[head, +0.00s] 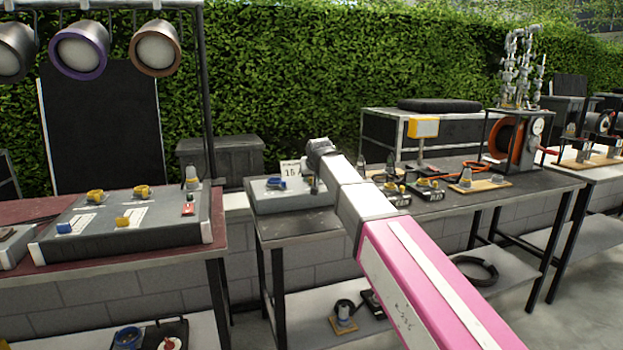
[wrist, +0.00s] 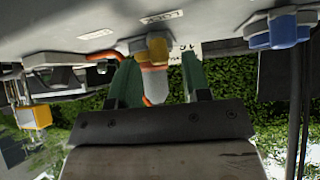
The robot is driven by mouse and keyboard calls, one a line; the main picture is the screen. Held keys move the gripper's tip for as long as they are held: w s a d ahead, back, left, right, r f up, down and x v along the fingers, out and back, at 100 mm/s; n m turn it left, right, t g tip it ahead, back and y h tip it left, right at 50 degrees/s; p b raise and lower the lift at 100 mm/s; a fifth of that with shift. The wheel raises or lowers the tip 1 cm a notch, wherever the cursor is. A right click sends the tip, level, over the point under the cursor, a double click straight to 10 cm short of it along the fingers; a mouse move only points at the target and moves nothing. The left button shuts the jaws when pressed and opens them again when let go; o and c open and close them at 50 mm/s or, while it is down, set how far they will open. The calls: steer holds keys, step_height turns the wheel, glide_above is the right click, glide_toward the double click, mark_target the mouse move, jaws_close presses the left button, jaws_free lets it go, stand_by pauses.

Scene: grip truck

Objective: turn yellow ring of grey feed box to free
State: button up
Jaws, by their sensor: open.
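The grey feed box (head: 292,202) stands on the dark middle table, with a 15 A sign behind it. In the wrist view the scene is upside down and the box's grey face (wrist: 220,16) fills the top, with a LOCK label. A yellow ring (wrist: 155,46) sits around a pale plug (wrist: 154,82) on that face. My gripper (wrist: 158,60) is open, its green fingers on either side of the plug and ring. Contact cannot be told. In the head view my gripper hides this ring.
A larger grey console (head: 130,225) with yellow and blue connectors stands on the left table. Right of my arm are small black boxes (head: 432,188), a yellow lamp (head: 423,127) and a cable reel (head: 505,138). A hedge runs behind.

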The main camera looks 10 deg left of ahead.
steer(key=shift+w+a+f, duration=0.2)
steer(key=shift+w+f, duration=0.25)
steer(key=shift+f, duration=0.1)
jaws_close()
steer(key=shift+d+n, duration=0.2)
steer(key=shift+n, duration=0.1)
steer(key=shift+w+d+n+g+y, duration=0.15)
steer(key=shift+d+n+g+y, duration=0.35)
steer(key=shift+n+y, duration=0.3)
steer(key=n, duration=0.1)
steer(key=d+n+g+y, duration=0.1)
steer(key=shift+w+n, duration=0.3)
steer(key=shift+w, duration=0.05)
steer(key=shift+w+d+n+g+y, duration=0.25)
steer(key=shift+n+g+y, duration=0.1)
steer(key=shift+n+g, duration=0.4)
steer(key=shift+w+d+n+g+y, duration=0.3)
steer(key=shift+n+g+y, duration=0.15)
steer(key=shift+n, duration=0.55)
steer(key=shift+w+d+n+g+y, duration=0.3)
steer(key=shift+n+g, duration=0.4)
steer(key=shift+n, duration=0.15)
